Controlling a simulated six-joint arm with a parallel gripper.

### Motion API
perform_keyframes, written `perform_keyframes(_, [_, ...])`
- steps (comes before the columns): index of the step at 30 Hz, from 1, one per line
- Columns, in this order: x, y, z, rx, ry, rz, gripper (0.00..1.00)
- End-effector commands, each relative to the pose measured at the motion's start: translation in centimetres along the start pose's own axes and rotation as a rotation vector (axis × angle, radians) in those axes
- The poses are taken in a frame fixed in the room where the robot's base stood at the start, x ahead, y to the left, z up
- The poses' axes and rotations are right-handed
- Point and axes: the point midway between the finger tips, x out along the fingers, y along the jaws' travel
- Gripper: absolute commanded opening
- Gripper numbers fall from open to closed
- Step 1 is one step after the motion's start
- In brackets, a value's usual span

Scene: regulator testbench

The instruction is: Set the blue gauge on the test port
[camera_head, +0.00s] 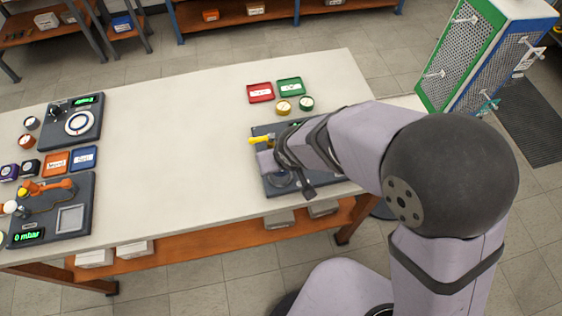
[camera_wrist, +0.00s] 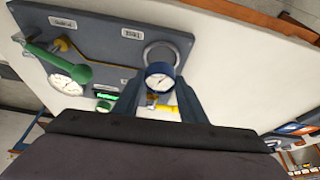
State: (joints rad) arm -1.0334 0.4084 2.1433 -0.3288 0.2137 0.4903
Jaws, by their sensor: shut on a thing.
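The blue gauge (camera_wrist: 160,75), with a round white dial, is held between the two dark fingers of my gripper (camera_wrist: 158,88) in the wrist view. My gripper is shut on it. A round ring-shaped port (camera_wrist: 160,54) on the dark grey bench panel (camera_wrist: 112,42) shows just beyond the gauge and is partly covered by it. I cannot tell whether gauge and port touch. In the head view my arm reaches over the panel (camera_head: 262,130) and hides much of it; I cannot make out the gauge there.
The panel carries a green lever (camera_wrist: 72,70), a white dial (camera_wrist: 66,84) and a yellow handle (camera_head: 262,140). Behind it stand yellow (camera_head: 283,107) and green (camera_head: 306,103) round pieces, a red tray (camera_head: 260,93) and a green tray (camera_head: 291,87). The table's middle (camera_head: 180,140) is clear.

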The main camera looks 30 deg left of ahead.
Motion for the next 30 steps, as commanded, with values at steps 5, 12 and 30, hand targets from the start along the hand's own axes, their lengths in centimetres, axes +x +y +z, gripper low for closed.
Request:
perform_keyframes(5, [1.7,0.0,0.7,0.000,0.000,0.000,0.14])
perform_keyframes(12, [2.8,0.0,1.2,0.000,0.000,0.000,0.14])
perform_keyframes(30, [2.9,0.0,1.2,0.000,0.000,0.000,0.14])
